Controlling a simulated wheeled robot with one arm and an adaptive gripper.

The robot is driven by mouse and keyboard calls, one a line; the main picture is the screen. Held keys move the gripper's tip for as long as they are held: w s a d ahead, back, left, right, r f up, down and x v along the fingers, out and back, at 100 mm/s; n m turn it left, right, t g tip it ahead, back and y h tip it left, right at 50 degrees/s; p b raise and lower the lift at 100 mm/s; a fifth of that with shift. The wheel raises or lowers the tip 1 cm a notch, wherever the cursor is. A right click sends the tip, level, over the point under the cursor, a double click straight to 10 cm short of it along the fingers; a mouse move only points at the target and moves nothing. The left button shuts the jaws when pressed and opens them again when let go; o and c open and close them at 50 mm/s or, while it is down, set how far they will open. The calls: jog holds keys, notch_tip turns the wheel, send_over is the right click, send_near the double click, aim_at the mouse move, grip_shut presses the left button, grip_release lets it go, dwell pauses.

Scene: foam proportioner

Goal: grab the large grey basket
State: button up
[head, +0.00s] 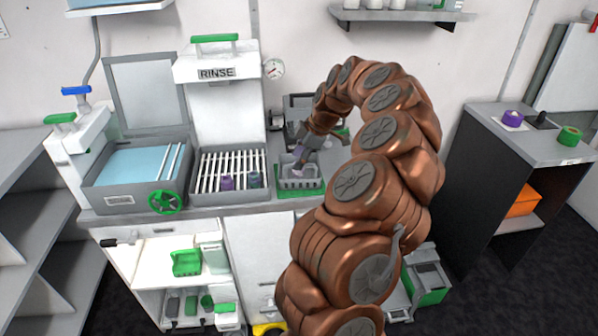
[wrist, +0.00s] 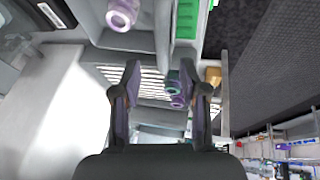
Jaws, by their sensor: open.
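The large grey basket (head: 302,182) sits on a green mat (head: 287,193) on the counter, to the right of the slatted rack in the head view. My gripper (head: 298,166) is at the basket, partly in front of it, with its fingers pointing down. I cannot tell whether they touch it. In the wrist view my gripper (wrist: 163,82) is open, its two dark fingers well apart, and nothing is held between them. My arm hides part of the counter to the right.
The slatted rack (head: 209,178) holds small purple and dark bottles near its front right. Left of it is a blue-filled basin (head: 135,168) with a green handwheel (head: 165,201). Below, an open cupboard holds a small green basket (head: 187,262). A dark shelf unit (head: 478,165) stands right.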

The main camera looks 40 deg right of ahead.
jog(key=p+x, duration=0.1)
jog(key=x, duration=0.3)
jog(key=shift+s+f, duration=0.15)
jog(key=shift+s, duration=0.05)
jog(key=shift+c, duration=0.4)
grip_shut()
